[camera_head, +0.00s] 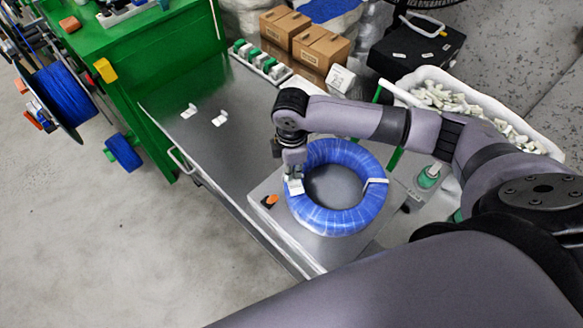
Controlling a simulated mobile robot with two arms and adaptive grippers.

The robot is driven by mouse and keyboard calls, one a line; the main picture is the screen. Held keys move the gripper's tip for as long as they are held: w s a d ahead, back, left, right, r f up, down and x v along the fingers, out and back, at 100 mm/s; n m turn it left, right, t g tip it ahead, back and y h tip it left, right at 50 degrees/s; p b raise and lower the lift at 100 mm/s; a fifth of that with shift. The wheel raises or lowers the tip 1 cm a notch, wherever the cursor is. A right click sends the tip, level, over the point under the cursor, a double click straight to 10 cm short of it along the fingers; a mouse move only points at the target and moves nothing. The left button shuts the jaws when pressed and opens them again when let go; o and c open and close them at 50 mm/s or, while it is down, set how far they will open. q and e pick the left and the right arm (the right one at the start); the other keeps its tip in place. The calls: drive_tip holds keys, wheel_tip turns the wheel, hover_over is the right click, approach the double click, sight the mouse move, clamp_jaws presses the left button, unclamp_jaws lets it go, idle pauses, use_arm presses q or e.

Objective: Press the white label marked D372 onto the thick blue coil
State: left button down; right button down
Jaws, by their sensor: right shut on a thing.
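The thick blue coil (338,221) lies flat on a grey raised block on the metal table. My right gripper (294,176) points down at the coil's left side. It is shut on a white label (295,187), which is at the coil's left rim and appears to touch it. The print on the label is too small to read. A white band (376,182) crosses the coil's right side. My left gripper is not in view.
Two small white pieces (220,118) lie on the metal table (188,145) at left. An orange button (271,199) sits by the coil. Cardboard boxes (320,48) stand behind. A white bin (470,100) of pale parts is at right. The table's left part is mostly clear.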

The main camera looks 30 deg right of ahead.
drive_tip(key=shift+f+p, duration=0.2)
drive_tip(key=shift+p, duration=0.1)
drive_tip(key=shift+f+p, duration=0.3)
drive_tip(key=shift+f, duration=0.35)
idle(1.0)
drive_tip(key=shift+s+f+p, duration=0.15)
drive_tip(key=shift+p, duration=0.25)
idle(1.4)
drive_tip(key=c, duration=2)
unclamp_jaws()
drive_tip(key=shift+c, duration=0.2)
drive_tip(key=shift+o, duration=0.4)
drive_tip(key=o, duration=0.5)
drive_tip(key=shift+r, duration=0.25)
wheel_tip(320, 180, up, 7)
drive_tip(key=p, duration=0.8)
drive_tip(key=shift+f, duration=0.15)
